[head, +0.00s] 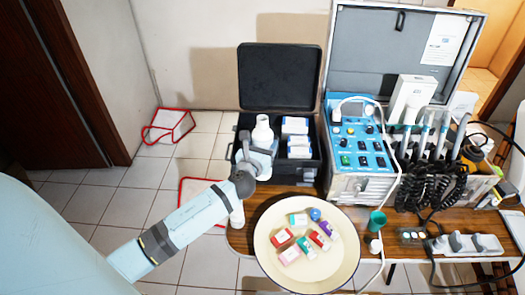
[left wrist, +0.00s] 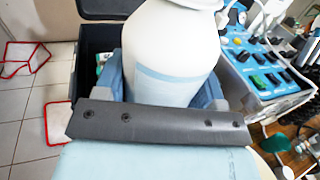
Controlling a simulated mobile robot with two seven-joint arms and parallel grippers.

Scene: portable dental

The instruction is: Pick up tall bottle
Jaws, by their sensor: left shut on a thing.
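The tall bottle (head: 262,131) is white with a narrow neck and stands upright between the fingers of my left gripper (head: 258,152). In the left wrist view the bottle (left wrist: 172,45) fills the middle, with a pale blue band low on its body. The blue fingers lie against it on both sides, shut on it. The bottle is at the left part of the open black case (head: 308,172). Its base is hidden by the gripper, so I cannot tell whether it touches anything below. My right gripper is not in view.
White-and-blue boxes (head: 296,126) sit in the case, right of the bottle. A blue control unit (head: 357,150) stands right of the case. A cream round tray (head: 270,265) with several small boxes is in front. A white cylinder (head: 237,212) shows below the gripper.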

